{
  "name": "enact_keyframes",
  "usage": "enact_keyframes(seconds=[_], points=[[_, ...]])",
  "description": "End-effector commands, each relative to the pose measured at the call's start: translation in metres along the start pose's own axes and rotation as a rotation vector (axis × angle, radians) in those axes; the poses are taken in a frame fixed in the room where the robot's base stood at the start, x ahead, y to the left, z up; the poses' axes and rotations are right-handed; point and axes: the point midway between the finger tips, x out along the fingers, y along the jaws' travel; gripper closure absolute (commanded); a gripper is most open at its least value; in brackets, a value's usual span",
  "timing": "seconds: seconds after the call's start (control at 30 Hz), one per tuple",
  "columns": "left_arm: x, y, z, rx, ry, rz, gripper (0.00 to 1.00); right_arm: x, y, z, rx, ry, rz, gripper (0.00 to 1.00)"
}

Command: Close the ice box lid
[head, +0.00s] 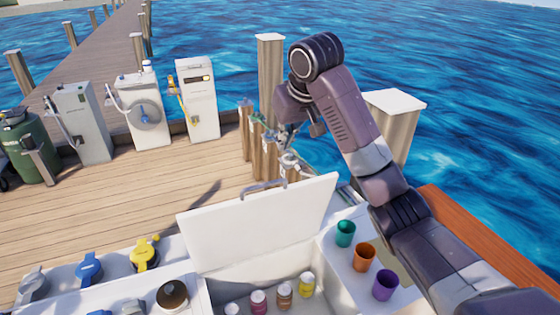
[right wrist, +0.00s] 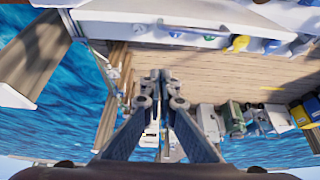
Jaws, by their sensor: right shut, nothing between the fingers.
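The white ice box lid (head: 262,222) stands open in the head view, raised and leaning back from the hinge side of the ice box (head: 325,302). My left gripper is not in view.
Teal (head: 345,233), orange (head: 364,257) and purple (head: 384,285) cups stand right of the box. Dock pumps (head: 195,100) and posts stand behind.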

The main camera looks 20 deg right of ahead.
Motion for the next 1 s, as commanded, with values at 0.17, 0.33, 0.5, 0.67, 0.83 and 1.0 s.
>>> enact_keyframes(seconds=[0.17,0.33,0.5,0.67,0.83,1.0], points=[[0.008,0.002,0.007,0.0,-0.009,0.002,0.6,0.017,-0.003,0.001,0.0,0.0,-0.005,1.0],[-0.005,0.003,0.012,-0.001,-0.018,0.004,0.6,0.045,-0.001,0.0,0.0,-0.008,-0.001,1.0],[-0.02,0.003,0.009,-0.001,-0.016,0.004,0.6,0.082,-0.001,-0.001,0.0,-0.007,0.0,1.0],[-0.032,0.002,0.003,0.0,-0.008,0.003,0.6,0.093,0.0,0.009,-0.002,0.0,0.0,1.0],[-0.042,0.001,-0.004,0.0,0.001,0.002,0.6,0.088,0.0,0.026,-0.001,-0.001,0.0,1.0],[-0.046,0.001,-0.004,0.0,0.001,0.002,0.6,0.086,-0.001,0.035,0.0,0.0,-0.001,1.0]])
